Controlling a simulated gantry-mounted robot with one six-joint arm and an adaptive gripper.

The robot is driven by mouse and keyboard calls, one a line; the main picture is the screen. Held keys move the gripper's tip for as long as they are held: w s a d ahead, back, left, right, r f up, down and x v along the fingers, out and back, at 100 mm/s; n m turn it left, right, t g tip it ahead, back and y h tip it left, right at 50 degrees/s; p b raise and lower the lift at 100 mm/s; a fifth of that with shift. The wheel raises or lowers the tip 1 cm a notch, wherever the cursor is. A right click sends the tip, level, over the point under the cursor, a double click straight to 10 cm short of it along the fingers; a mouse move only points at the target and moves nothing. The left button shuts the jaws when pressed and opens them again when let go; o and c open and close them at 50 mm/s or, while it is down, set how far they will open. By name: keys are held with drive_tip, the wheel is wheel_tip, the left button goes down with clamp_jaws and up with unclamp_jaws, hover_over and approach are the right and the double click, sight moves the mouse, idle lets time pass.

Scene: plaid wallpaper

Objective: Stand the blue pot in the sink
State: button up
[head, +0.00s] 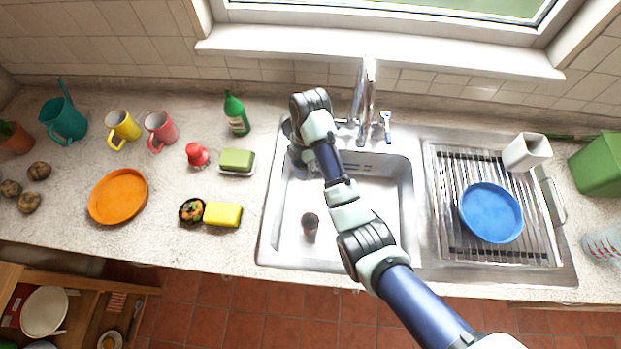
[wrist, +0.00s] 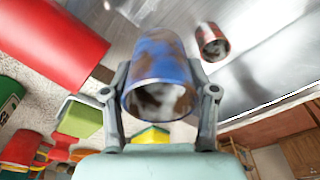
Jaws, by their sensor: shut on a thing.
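The blue pot (wrist: 158,62) has rusty brown patches and a pale, mottled end facing the wrist camera. My gripper (wrist: 160,92) is shut on it, with one finger on each side. In the head view my arm's wrist hides the gripper and the pot, above the back left part of the sink. The steel sink (head: 345,243) has a small dark pot (head: 311,222) standing near its front left. That one looks rusty red in the wrist view (wrist: 212,40), apart from the blue pot. I cannot tell how high the blue pot is above the sink floor.
The tap (head: 366,90) stands behind the sink, close right of my wrist. A green bottle (head: 236,115), red shaker (head: 197,154), green sponge (head: 237,160) and yellow sponge (head: 222,214) lie to the left. A blue plate (head: 490,212) rests on the drainer. The sink's middle floor is clear.

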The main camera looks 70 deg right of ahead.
sight(304, 167)
wheel_tip(304, 167, down, 16)
drive_tip(key=b, duration=0.3)
drive_tip(key=o, duration=1.2)
drive_tip(key=shift+f, duration=0.1)
drive_tip(key=shift+o, duration=0.2)
drive_tip(key=r+p, duration=0.1)
drive_tip(key=r, duration=0.3)
drive_tip(key=d+r+p, duration=0.1)
drive_tip(key=r, duration=0.3)
drive_tip(key=r+p, duration=0.1)
drive_tip(key=r, duration=0.3)
drive_tip(key=shift+s+d+r, duration=0.15)
drive_tip(key=shift+s, duration=0.25)
